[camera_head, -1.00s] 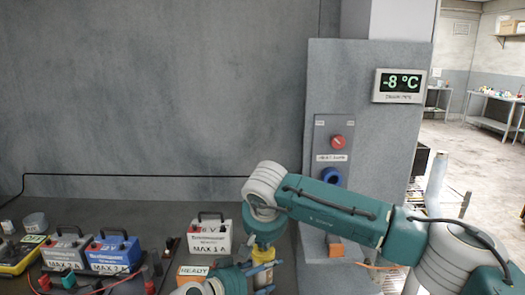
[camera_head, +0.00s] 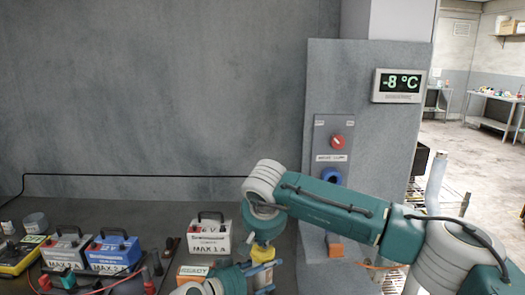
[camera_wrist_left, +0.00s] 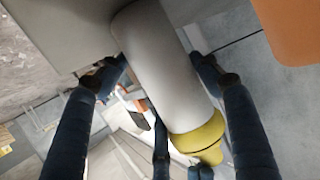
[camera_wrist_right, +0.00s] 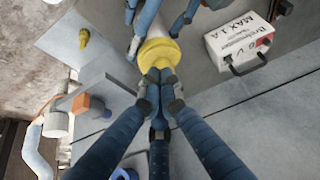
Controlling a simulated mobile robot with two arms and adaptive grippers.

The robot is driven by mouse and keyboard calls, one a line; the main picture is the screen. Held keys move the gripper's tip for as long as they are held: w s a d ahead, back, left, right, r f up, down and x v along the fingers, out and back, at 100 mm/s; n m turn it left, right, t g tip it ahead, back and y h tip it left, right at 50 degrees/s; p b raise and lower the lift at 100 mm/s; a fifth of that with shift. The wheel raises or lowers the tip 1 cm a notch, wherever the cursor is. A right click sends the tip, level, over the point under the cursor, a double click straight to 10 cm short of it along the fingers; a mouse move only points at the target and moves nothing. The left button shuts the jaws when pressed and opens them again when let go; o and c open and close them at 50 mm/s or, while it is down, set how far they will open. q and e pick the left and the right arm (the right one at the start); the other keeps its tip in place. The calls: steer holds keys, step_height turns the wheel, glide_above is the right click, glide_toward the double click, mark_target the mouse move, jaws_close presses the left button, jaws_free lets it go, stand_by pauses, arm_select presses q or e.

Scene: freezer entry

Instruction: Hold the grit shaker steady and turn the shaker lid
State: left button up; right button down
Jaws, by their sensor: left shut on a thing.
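The grit shaker (camera_wrist_left: 160,60) is a pale grey cylinder with a yellow shaker lid (camera_wrist_left: 200,138). My left gripper (camera_wrist_left: 165,85) is shut around the shaker's body, its dark blue fingers on both sides. In the right wrist view the lid (camera_wrist_right: 155,50) sits just beyond the fingertips of my right gripper (camera_wrist_right: 160,78). These fingertips are close together at the lid; whether they clasp its knob is hidden. In the head view my right gripper (camera_head: 264,232) is above the yellow lid (camera_head: 262,254), and my left gripper (camera_head: 246,274) is below and beside it.
A white power supply box (camera_head: 209,238) stands behind and left of the grippers, near the READY box (camera_head: 193,272). A blue box (camera_head: 113,254), a grey box (camera_head: 66,252) and a yellow meter (camera_head: 18,258) stand further left. A wall panel with a red knob (camera_head: 337,142) is to the right.

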arm_select(q)
steer(key=shift+s+d, duration=0.1)
steer(key=shift+d, duration=0.1)
arm_select(e)
steer(key=shift+w+f, duration=0.1)
stand_by(0.4)
arm_select(q)
steer(key=shift+a, duration=0.1)
arm_select(e)
steer(key=shift+s+a, duration=0.15)
steer(key=shift+s, duration=0.25)
arm_select(q)
steer(key=shift+a, duration=0.1)
arm_select(e)
step_height(320, 180, up, 6)
stand_by(0.3)
arm_select(q)
steer(key=o, duration=1.7)
steer(key=shift+o, duration=0.2)
